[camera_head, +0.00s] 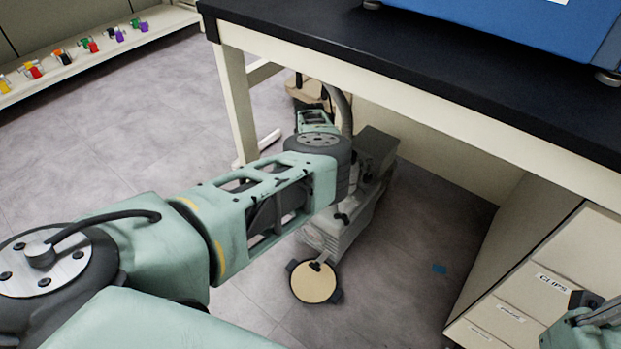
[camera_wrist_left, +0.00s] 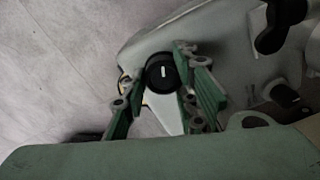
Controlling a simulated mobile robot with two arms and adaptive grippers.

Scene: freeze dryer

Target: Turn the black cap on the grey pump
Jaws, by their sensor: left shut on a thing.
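The grey pump (camera_head: 338,232) stands on the floor under the bench in the head view, partly covered by my left arm. In the left wrist view its pale housing (camera_wrist_left: 220,45) fills the upper right. The round black cap (camera_wrist_left: 161,73), with a white mark on its face, sits on the pump between the green fingers of my left gripper (camera_wrist_left: 160,88). The gripper is shut on the cap, one finger on each side. In the head view I cannot make out the cap or these fingertips. Part of my right arm shows at the lower right edge; its fingers are not clear.
The black-topped bench (camera_head: 430,60) overhangs the pump, and its pale leg (camera_head: 237,105) is close to my left arm. A drawer cabinet (camera_head: 545,280) stands to the right. A round tan-faced part (camera_head: 314,282) is at the pump's near end. Open floor lies left.

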